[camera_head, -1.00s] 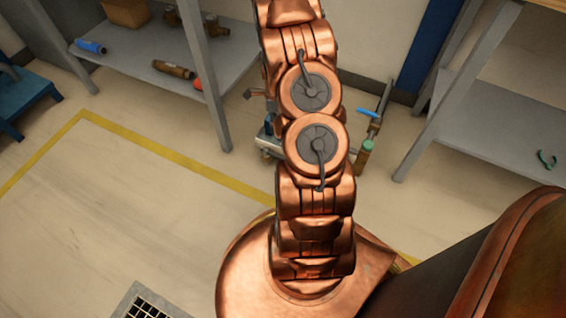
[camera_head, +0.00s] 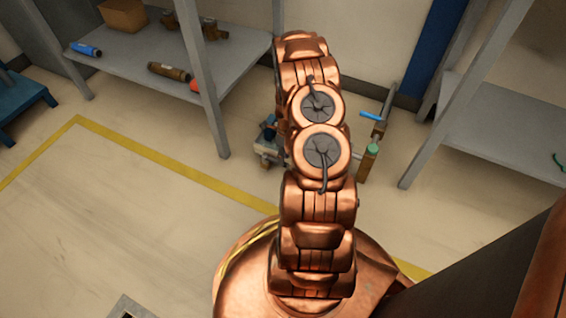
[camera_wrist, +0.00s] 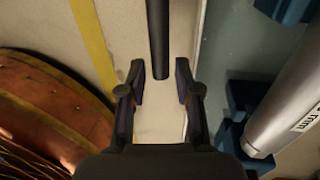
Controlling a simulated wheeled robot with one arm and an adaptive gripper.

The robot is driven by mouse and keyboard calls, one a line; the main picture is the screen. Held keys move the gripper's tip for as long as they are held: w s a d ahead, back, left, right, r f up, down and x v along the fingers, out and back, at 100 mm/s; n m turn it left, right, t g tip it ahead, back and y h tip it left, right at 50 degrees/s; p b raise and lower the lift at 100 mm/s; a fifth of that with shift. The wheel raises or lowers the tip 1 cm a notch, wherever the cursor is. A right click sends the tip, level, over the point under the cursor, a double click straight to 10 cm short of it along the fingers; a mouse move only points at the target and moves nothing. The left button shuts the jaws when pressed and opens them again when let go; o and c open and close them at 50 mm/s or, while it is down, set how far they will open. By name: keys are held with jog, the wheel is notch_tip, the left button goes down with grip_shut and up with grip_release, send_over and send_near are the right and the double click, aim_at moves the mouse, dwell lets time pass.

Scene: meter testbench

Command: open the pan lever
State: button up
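In the wrist view my gripper (camera_wrist: 160,82) is open, with its two dark fingers apart. A straight dark bar (camera_wrist: 158,35), possibly the pan lever, comes down from the top edge. Its end appears between the fingertips with gaps on both sides; its depth relative to them is unclear. In the head view the testbench (camera_head: 268,146) is mostly hidden behind my copper arm. A blue handle (camera_head: 371,116) shows on its pipework right of the arm. My gripper is hidden in the head view.
A grey labelled cylinder (camera_wrist: 290,105) and blue brackets (camera_wrist: 245,95) lie close right of the gripper. Grey shelving (camera_head: 130,62) stands left, another shelf (camera_head: 510,130) right. A yellow floor line (camera_head: 150,153) crosses the open floor at left.

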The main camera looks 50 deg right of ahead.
jog(key=shift+s+a+f, duration=0.1)
jog(key=shift+a+f, duration=0.05)
jog(key=shift+f, duration=0.45)
jog(key=shift+a+f, duration=0.1)
jog(key=shift+f, duration=0.45)
grip_shut()
jog(key=shift+r, duration=0.1)
